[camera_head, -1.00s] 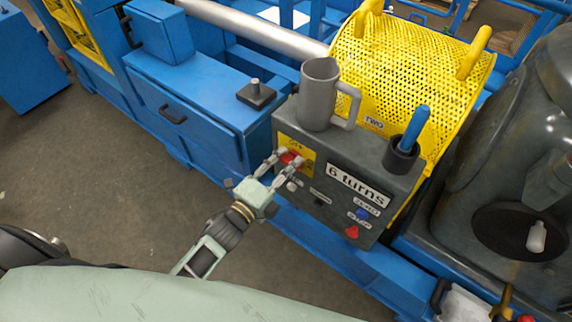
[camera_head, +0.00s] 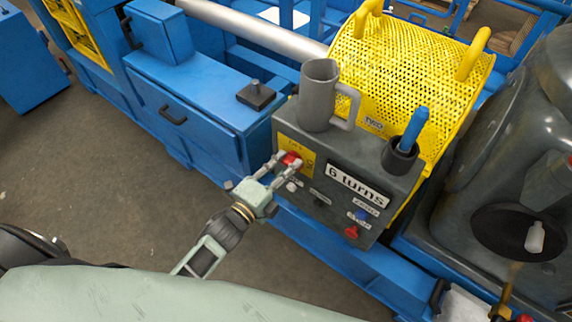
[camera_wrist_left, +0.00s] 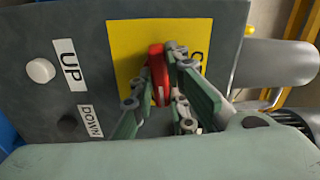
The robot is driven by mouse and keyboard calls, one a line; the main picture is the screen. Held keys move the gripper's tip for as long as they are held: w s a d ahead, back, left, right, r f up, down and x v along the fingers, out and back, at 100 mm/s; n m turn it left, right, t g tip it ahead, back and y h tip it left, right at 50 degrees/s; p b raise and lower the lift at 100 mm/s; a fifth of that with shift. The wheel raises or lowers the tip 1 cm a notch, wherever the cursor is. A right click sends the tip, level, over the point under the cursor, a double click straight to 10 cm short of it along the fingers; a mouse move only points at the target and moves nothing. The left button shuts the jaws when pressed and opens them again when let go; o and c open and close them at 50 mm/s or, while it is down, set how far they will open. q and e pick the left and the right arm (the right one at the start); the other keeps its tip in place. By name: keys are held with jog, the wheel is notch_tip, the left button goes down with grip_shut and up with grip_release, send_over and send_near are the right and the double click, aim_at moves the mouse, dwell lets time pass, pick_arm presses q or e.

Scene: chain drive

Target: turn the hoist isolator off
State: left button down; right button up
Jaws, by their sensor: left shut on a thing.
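The hoist isolator is a red rotary handle (camera_head: 291,159) on a yellow plate (camera_head: 303,148), at the upper left of the front of a dark grey control box (camera_head: 340,217). My left gripper (camera_head: 287,164) reaches it from the front left, its fingers on either side of the handle. In the left wrist view the red handle (camera_wrist_left: 158,72) stands between the fingertips of my left gripper (camera_wrist_left: 152,78) on the yellow plate (camera_wrist_left: 125,45), which the fingers partly cover. My right gripper is not in view.
A white UP button (camera_wrist_left: 40,71) and a dark DOWN button (camera_wrist_left: 67,124) sit beside the plate. A grey mug (camera_head: 318,98) and a holder with a blue-handled thing (camera_head: 414,128) stand on the box. A yellow perforated guard (camera_head: 405,70) rises behind.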

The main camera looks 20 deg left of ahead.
pick_arm(q)
jog(key=n+p, duration=0.1)
jog(key=n, duration=0.3)
jog(key=shift+p, duration=0.3)
jog(key=n+p, duration=0.1)
jog(key=n, duration=0.3)
jog(key=shift+n, duration=0.4)
jog(key=n+p, duration=0.1)
jog(key=n, duration=0.2)
jog(key=shift+n, duration=0.3)
jog(key=n, duration=0.4)
jog(key=shift+p, duration=0.35)
jog(key=shift+f+n, duration=0.1)
jog(key=shift+n, duration=0.2)
jog(key=c, duration=1.7)
grip_release()
